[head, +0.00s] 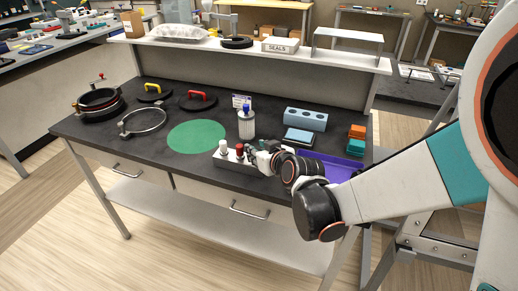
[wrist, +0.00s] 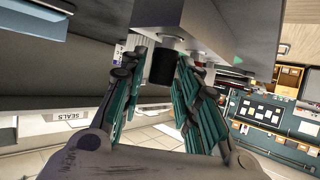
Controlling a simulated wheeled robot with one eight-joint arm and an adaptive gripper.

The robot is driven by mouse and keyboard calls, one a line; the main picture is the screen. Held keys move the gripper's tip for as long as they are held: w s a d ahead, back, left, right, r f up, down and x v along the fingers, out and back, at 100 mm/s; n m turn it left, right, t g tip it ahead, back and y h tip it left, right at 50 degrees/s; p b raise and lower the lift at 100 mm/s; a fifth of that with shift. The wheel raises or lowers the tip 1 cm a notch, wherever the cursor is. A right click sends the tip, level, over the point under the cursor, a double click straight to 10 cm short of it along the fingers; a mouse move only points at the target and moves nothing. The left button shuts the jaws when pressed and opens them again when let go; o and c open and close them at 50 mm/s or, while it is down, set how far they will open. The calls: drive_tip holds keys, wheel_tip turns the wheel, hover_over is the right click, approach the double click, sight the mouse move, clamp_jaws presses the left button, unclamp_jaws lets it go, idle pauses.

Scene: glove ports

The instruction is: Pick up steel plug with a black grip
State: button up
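The steel plug with a black grip (wrist: 163,66) stands in a grey rack (wrist: 200,22), its black end towards my gripper and a steel collar showing at the rack face. In the head view the rack (head: 222,163) is at the table's front, and my gripper hides the black-grip plug there. My gripper (head: 256,156) is at the rack's right end. In the wrist view its teal fingers (wrist: 158,85) are spread on both sides of the black grip, with a visible gap at the left. I see no firm contact. The gripper looks open.
A white-capped plug (head: 223,147) and a red-capped plug (head: 239,151) stand in the rack, left of my gripper. A blue-topped jar (head: 246,125) is behind. A purple tray (head: 335,168) lies to the right, under my arm. A green disc (head: 197,136) marks clear table at left.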

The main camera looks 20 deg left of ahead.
drive_tip(key=shift+w+a+f, duration=0.15)
drive_tip(key=shift+w+a, duration=0.05)
drive_tip(key=shift+d, duration=0.1)
clamp_jaws()
drive_tip(key=shift+r, duration=0.2)
